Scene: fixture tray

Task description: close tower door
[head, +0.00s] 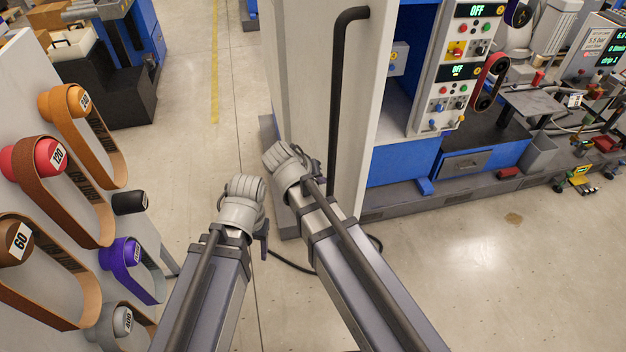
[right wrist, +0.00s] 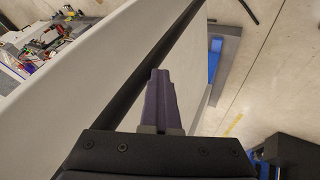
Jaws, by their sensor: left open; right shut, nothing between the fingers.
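The tower door (head: 295,80) is a tall pale panel standing open at the left of the blue and white machine, with the machine's inside showing to its right. A long black bar handle (head: 337,110) runs down its face. My right gripper (head: 285,158) is in front of the door's lower part, left of the handle. In the right wrist view its fingers (right wrist: 160,80) are shut and empty, beside the handle (right wrist: 135,80) and the pale door panel (right wrist: 75,85); contact cannot be told. My left gripper (head: 242,190) is open and empty, left of the door; its fingertips are mostly hidden.
A rack of sanding belts (head: 75,170) on colored spools stands close on the left. The machine's control panel (head: 460,70) and a drawer (head: 470,163) are on the right. A cable (head: 290,264) lies on the floor. The floor at the lower right is clear.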

